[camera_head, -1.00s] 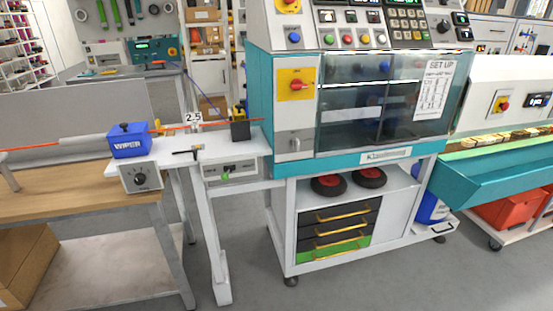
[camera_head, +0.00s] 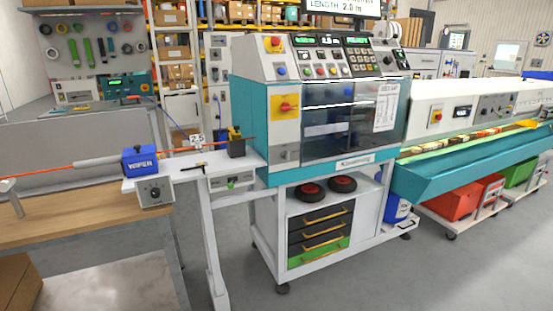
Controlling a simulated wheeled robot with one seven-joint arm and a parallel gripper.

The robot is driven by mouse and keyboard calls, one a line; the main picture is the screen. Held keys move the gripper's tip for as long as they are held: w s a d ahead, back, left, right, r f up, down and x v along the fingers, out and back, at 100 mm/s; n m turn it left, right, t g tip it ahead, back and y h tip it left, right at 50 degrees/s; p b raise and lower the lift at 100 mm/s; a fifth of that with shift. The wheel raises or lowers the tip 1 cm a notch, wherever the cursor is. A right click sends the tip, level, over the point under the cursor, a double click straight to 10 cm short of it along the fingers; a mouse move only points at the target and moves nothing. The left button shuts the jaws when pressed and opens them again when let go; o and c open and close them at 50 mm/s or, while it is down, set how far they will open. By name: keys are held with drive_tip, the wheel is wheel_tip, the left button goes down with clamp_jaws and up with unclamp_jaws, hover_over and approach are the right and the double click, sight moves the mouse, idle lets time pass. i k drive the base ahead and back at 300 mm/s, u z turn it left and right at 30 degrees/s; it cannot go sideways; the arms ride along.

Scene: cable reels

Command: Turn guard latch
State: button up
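A teal and white cable machine (camera_head: 264,172) stands in the middle of the head view. Its clear guard (camera_head: 340,118) looks closed over a dark interior, with a white paper sheet (camera_head: 386,107) stuck on its right part. On the white panel left of the guard is a small grey latch (camera_head: 285,154), too small to read its exact position. Above the latch is a red rotary switch (camera_head: 286,107) on a yellow plate. My gripper is not in view.
A blue wiper box (camera_head: 140,160) with an orange cable stands on the feed table at left. A wooden bench (camera_head: 70,213) stands at the front left. A teal conveyor trough (camera_head: 450,178) extends right. Grey floor (camera_head: 400,280) is clear in front.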

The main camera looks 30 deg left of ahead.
sight(286, 154)
drive_tip(key=u, duration=0.9)
drive_tip(key=i, duration=1)
